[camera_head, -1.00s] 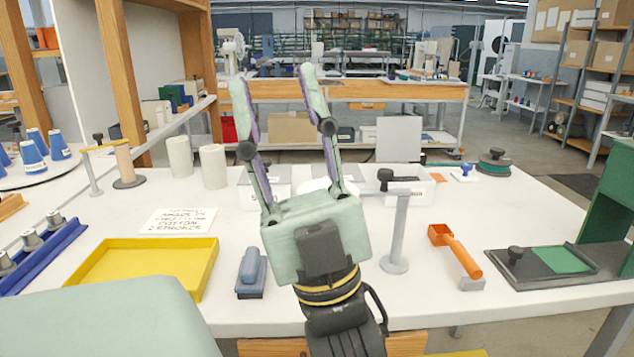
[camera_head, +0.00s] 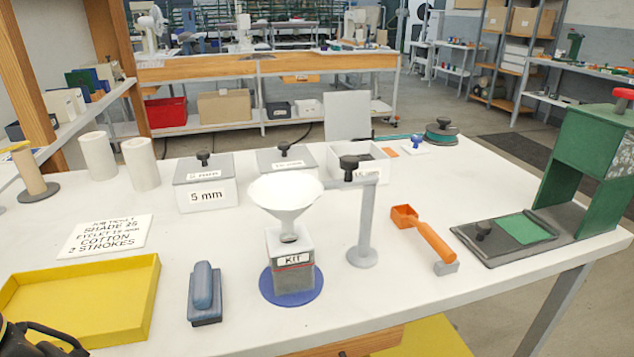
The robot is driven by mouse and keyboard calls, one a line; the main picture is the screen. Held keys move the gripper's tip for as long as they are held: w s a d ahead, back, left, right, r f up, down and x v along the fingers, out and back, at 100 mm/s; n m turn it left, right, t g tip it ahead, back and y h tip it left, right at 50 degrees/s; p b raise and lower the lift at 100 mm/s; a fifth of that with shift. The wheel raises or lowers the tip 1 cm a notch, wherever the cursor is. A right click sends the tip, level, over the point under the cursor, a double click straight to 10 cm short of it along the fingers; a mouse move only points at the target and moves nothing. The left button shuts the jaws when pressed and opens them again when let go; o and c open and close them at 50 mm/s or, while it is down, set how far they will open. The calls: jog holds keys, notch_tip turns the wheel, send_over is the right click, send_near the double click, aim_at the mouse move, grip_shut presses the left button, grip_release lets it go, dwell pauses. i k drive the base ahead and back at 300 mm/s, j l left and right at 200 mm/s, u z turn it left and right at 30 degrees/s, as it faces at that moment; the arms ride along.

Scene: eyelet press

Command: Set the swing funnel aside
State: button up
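The white swing funnel (camera_head: 287,196) sits over a small box labelled KIT (camera_head: 291,262), its spout at or just above the box's top. An arm with a black knob (camera_head: 348,164) joins the funnel to the grey post (camera_head: 366,225) on its right. The box stands on a round blue base (camera_head: 292,297). My gripper is out of view; only a dark part of my arm shows in the lower left corner.
A yellow tray (camera_head: 130,315) and a blue-grey block tool (camera_head: 204,298) lie left of the box. An orange scoop-like tool (camera_head: 425,232) and a green press (camera_head: 585,150) stand right. Lidded bins (camera_head: 207,197), one marked 5 mm, stand behind. Table is clear between the box and the front edge.

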aim_at(285, 195)
jog(key=k+l, duration=0.1)
jog(key=l, duration=0.25)
jog(key=k+l, duration=0.15)
jog(key=l, duration=0.2)
jog(key=k+l, duration=0.1)
jog(key=l, duration=0.25)
jog(key=k+l, duration=0.1)
jog(key=l, duration=0.25)
